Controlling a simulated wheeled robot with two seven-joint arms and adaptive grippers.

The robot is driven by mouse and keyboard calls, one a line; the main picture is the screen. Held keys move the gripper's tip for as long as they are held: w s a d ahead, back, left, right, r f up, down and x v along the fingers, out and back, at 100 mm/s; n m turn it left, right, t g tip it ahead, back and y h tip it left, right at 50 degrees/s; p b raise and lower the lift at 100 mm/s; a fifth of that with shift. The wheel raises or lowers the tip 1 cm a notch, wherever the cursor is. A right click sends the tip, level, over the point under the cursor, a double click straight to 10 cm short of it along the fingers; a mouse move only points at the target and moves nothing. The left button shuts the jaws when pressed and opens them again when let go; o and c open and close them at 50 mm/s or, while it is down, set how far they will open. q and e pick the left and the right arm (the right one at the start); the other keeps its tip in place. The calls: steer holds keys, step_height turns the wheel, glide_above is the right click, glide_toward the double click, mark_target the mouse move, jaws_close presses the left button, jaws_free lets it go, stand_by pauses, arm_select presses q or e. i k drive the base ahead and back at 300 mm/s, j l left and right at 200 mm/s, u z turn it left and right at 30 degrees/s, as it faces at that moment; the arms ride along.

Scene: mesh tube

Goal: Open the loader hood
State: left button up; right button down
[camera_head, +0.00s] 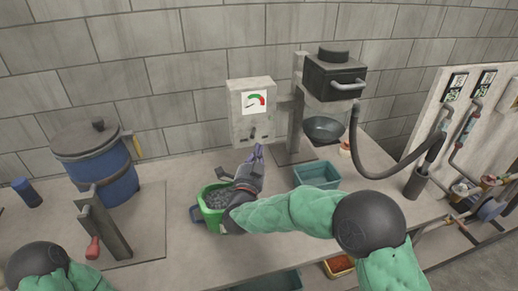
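A dark box-shaped unit (335,79) with a round cap on top and a pale bar handle (347,86) on its front is mounted on a grey post (297,105). It looks like the loader hood, and it appears closed. My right gripper (256,155) is in front of the post, lower and to the left of the hood, well apart from the handle. It points away from me toward the gauge box, and I cannot tell whether its fingers are open or shut. My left arm shows only at the bottom left; its gripper is not in view.
A green container of grey pellets (212,199) is beside my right gripper. A gauge box (252,112), dark bowl (324,129), teal tray (317,174) and dark hose (378,177) are nearby. A blue lidded drum (108,180) and red-handled lever (93,247) are left.

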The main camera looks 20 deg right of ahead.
mark_target(331, 74)
steer(key=k+j, duration=0.75)
steer(key=k, duration=0.1)
